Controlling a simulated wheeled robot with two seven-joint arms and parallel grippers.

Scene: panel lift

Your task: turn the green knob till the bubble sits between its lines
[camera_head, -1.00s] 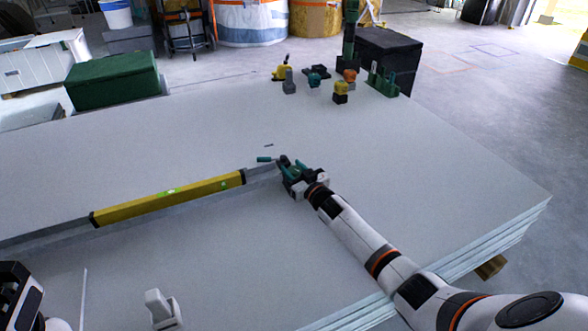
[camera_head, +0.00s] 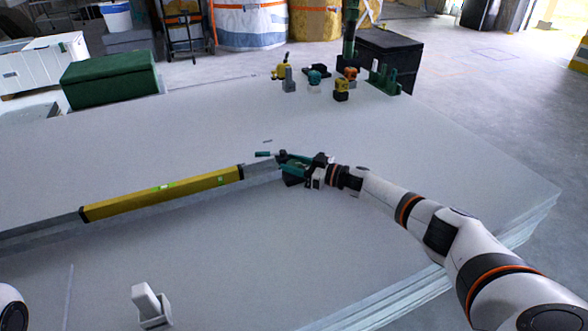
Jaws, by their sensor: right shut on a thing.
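The yellow level (camera_head: 130,202) lies along a grey rail on the white panel stack, left of centre. Its pale green vial (camera_head: 166,186) is near its middle; the bubble and lines are too small to make out. My right gripper (camera_head: 286,164) is at the right end of the rail, shut on the green knob, which its fingers mostly hide. A small green bar (camera_head: 264,154) shows just left of the fingers. My left gripper is out of view; only a white part of my left arm shows at the bottom left corner.
A white block in a grey holder (camera_head: 150,306) stands at the front. Several power tools (camera_head: 342,88) stand at the back of the panels (camera_head: 400,130). A green box (camera_head: 110,80) is beyond the far left edge. The panel surface between is clear.

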